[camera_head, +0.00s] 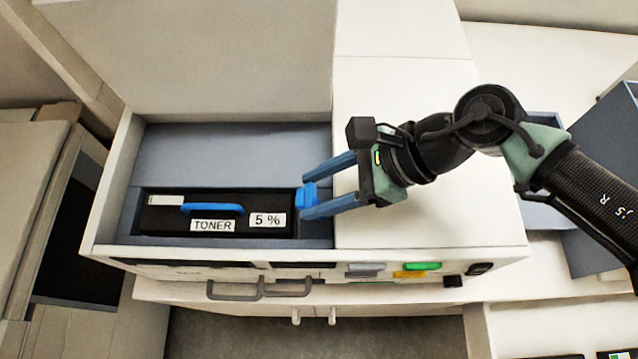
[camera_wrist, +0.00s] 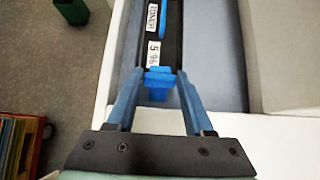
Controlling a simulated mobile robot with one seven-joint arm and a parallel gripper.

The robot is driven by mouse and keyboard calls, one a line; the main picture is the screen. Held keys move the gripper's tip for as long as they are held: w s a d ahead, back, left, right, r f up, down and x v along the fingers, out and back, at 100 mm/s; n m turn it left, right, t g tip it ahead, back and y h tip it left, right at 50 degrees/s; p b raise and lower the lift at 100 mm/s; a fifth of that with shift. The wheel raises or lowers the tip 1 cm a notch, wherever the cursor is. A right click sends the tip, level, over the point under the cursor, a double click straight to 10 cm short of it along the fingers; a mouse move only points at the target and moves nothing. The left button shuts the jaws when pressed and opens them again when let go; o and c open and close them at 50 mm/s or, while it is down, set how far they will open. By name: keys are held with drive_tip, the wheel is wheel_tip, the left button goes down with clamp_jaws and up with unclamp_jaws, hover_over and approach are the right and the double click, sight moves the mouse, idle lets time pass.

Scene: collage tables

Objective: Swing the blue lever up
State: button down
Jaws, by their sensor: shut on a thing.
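The blue lever (camera_head: 307,195) is a small bright-blue piece at the right end of the black toner cartridge (camera_head: 265,233), in the open bay of the white machine. It also shows in the wrist view (camera_wrist: 159,84). The cartridge carries labels reading TONER and 5 %, and a blue handle (camera_head: 213,208) lies along its top. My gripper (camera_head: 308,193) reaches in from the right with its two blue fingers on either side of the lever, shut on it. In the wrist view the lever sits between the fingertips (camera_wrist: 159,76). The lever's pivot is hidden.
The bay's raised rim (camera_head: 118,185) surrounds the cartridge, and a tall pale panel (camera_head: 220,60) stands behind it. Coloured buttons (camera_head: 423,266) and grey handles (camera_head: 235,291) line the machine's front. The white top (camera_head: 460,215) under my arm is clear.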

sight(316, 197)
drive_tip(key=f+y+b, duration=0.1)
drive_tip(key=b, duration=0.2)
drive_tip(key=shift+d, duration=0.4)
drive_tip(key=y+b, duration=0.1)
drive_tip(key=b, duration=0.3)
drive_tip(key=d+y+b, duration=0.1)
drive_tip(key=b, duration=0.3)
drive_tip(key=shift+d+f+y, duration=0.1)
drive_tip(key=shift+d+y, duration=0.2)
drive_tip(key=shift+y, duration=0.1)
drive_tip(key=shift+d+r+y+b, duration=0.3)
drive_tip(key=shift+y+b, duration=0.1)
drive_tip(key=shift+b, duration=0.65)
drive_tip(key=shift+c, duration=1.4)
unclamp_jaws()
